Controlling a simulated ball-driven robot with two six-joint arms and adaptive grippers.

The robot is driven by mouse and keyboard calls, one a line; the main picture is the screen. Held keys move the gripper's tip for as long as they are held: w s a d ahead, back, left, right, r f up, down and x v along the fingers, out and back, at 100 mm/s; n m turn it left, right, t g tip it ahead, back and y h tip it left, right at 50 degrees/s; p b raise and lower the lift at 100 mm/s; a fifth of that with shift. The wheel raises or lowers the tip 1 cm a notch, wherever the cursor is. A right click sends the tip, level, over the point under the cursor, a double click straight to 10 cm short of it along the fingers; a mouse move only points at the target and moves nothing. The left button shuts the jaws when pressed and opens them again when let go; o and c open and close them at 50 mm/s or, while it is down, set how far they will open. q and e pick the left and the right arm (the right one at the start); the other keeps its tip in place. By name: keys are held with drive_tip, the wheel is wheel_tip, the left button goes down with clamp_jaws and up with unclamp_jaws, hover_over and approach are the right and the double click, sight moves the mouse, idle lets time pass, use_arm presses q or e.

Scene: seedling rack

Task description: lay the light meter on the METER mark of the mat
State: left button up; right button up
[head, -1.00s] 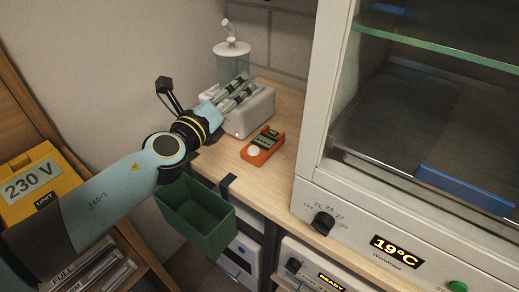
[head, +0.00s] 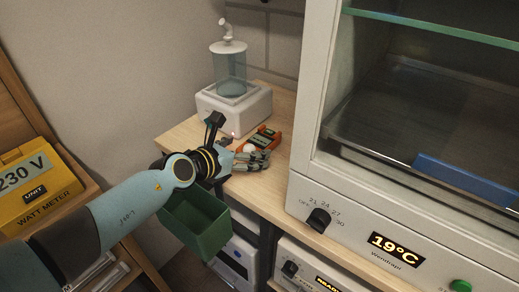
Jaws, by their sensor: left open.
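The orange light meter (head: 266,134) lies on the wooden bench top, in front of the white dispenser base. My left gripper (head: 265,158) is open at the meter's near side, and its fingers hide part of the meter. Whether the fingers touch the meter I cannot tell. The mat and its METER mark are not in view. My right gripper is not in view.
A white device with a clear cylinder (head: 231,62) stands behind the meter. A green bin (head: 212,238) hangs at the bench's front edge. The cabinet (head: 305,160) with a 19°C display closes off the right. A yellow watt meter case (head: 35,185) is at left.

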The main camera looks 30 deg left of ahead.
sight(253, 147)
use_arm(q)
drive_tip(key=x, duration=0.3)
drive_tip(key=shift+w+a+f+b, duration=0.1)
drive_tip(key=shift+f+b, duration=0.15)
drive_tip(key=shift+b, duration=0.1)
drive_tip(key=shift+r, duration=0.1)
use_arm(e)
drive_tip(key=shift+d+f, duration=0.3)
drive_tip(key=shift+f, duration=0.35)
use_arm(q)
drive_tip(key=shift+c, duration=0.7)
drive_tip(key=c, duration=1.4)
drive_tip(key=shift+r, duration=0.25)
wheel_tip(253, 147, up, 9)
drive_tip(key=p, duration=0.6)
drive_tip(key=shift+r, duration=0.25)
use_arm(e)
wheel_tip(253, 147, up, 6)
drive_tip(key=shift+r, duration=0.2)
